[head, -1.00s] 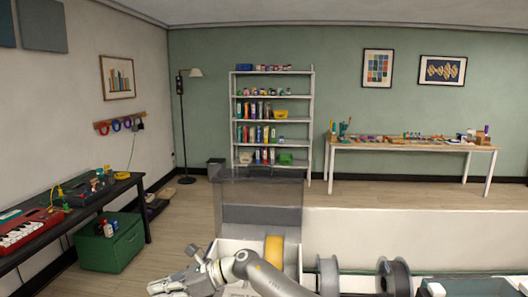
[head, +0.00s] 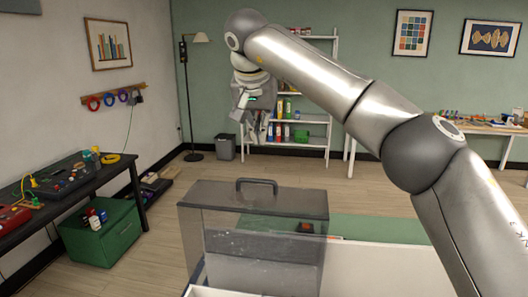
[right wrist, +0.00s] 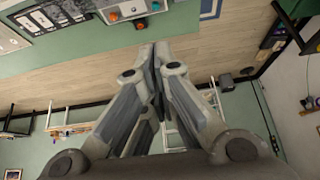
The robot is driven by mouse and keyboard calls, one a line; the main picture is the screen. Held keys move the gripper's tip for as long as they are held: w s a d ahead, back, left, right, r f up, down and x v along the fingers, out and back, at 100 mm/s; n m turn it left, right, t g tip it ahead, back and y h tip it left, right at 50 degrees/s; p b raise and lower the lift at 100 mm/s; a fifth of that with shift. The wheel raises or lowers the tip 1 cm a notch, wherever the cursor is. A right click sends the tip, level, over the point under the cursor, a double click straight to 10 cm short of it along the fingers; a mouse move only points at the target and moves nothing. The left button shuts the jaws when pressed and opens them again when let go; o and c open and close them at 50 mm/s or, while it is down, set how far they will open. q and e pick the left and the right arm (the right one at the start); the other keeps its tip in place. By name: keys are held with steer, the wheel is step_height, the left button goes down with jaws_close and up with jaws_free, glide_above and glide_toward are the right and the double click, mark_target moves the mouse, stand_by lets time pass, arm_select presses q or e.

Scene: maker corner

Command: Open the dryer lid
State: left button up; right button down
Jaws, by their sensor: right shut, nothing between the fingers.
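The dryer lid (head: 257,200) is a dark see-through hood with a black handle (head: 257,183) on its upper face, low in the middle of the head view. It stands above a strip of white rim (head: 215,292). The rest of the dryer is cut off by the frame's bottom edge, so the lid's exact angle is unclear. My right gripper (head: 262,135) hangs above and beyond the lid in the picture, apart from the handle. Its fingers are shut and empty in the right wrist view (right wrist: 155,50). My left gripper is out of view.
A white surface with a green area (head: 375,228) lies right of the lid. My right arm crosses the upper right and hides part of the shelf. A dark bench (head: 95,185) and a green cabinet (head: 100,240) stand left. Floor is bare between.

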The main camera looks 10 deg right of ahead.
steer(key=p, duration=0.2)
glide_above(261, 188)
steer(key=w, duration=0.1)
step_height(261, 188, down, 9)
steer(key=shift+d+r, duration=0.15)
steer(key=shift+s, duration=0.4)
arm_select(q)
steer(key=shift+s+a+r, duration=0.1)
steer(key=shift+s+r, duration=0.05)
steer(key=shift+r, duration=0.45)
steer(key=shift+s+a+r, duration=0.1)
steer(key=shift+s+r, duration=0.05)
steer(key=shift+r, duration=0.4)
arm_select(e)
steer(key=shift+f, duration=0.2)
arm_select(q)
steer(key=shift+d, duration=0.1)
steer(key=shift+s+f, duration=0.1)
arm_select(e)
steer(key=shift+a, duration=0.2)
